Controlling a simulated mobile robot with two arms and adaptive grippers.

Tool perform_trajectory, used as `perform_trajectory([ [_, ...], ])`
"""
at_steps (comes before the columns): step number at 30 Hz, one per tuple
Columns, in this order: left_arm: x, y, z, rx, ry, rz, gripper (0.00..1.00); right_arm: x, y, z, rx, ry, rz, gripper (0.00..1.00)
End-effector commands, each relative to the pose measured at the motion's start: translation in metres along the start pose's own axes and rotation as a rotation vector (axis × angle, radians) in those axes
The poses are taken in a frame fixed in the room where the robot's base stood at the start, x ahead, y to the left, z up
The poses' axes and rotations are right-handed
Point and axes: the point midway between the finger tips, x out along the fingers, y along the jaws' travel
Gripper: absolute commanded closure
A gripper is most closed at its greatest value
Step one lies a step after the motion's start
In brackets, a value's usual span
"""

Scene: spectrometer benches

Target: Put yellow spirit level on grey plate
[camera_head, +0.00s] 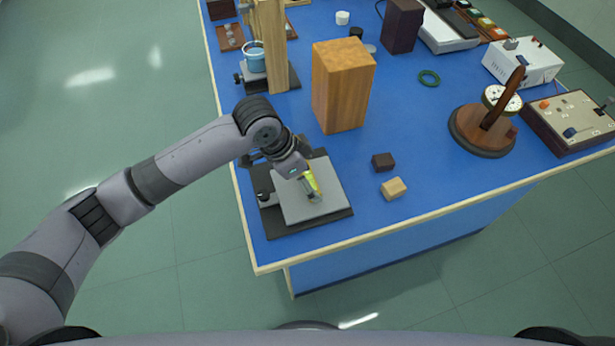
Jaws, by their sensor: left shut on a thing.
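The yellow spirit level (313,182) is a small yellow-green bar, partly covered by my left gripper. The grey plate (297,205) lies on a dark base near the front left corner of the blue bench. My left gripper (309,187) reaches in from the left over the plate and is shut on the spirit level. The level appears over the right part of the plate. I cannot tell whether it touches the plate. My right gripper is not in view.
A tall wooden block (341,88) stands behind the plate. A small dark block (383,161) and a small light block (394,188) lie to its right. A round wooden stand with a dial (481,130) is farther right. The bench's front middle is clear.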

Motion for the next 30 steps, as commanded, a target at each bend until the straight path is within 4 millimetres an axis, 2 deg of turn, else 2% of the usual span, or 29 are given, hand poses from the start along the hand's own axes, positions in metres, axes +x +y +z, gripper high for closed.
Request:
perform_trajectory([
  [3, 0.013, 0.001, 0.005, 0.001, -0.001, 0.000, 0.46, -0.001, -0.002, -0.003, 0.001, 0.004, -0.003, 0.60],
  [14, 0.016, 0.001, 0.006, 0.001, 0.000, 0.000, 0.46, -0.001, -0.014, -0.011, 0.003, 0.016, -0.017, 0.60],
  [15, 0.016, 0.000, 0.006, 0.002, 0.000, 0.000, 0.15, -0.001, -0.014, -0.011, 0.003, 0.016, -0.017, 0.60],
  [22, 0.015, 0.000, 0.006, 0.001, 0.000, 0.000, 0.00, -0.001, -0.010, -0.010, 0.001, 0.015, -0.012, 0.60],
  [30, 0.015, 0.000, 0.006, 0.001, 0.000, 0.000, 0.00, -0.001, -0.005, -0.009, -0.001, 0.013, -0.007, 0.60],
])
